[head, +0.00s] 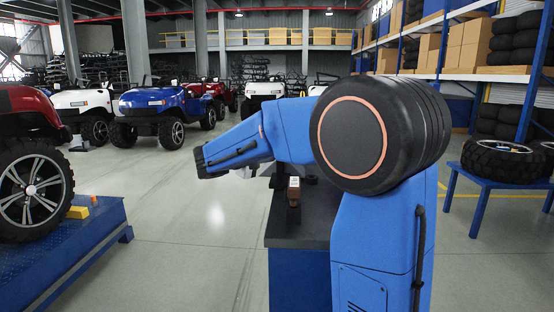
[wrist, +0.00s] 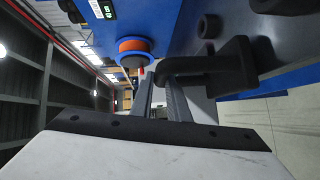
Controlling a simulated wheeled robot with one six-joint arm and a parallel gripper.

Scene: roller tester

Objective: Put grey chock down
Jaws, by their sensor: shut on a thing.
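In the wrist view my gripper (wrist: 157,80) shows as two grey fingers reaching away from the camera. They are shut at the narrow end of a dark grey bar with a larger block, which looks like the grey chock (wrist: 232,62). The block lies to the right of the fingertips, in front of a grey surface; I cannot tell whether it touches that surface. In the head view my blue arm reaches left over the dark-topped bench (head: 285,238), and my fingers and the grey chock cannot be made out there.
A brown object (head: 294,192) stands on the bench. A yellow block (head: 78,212) lies beside the red cart's wheel (head: 32,192) on a blue platform (head: 95,240) at left. A blue stand with tyres (head: 490,185) is at right. Floor between platform and bench is clear.

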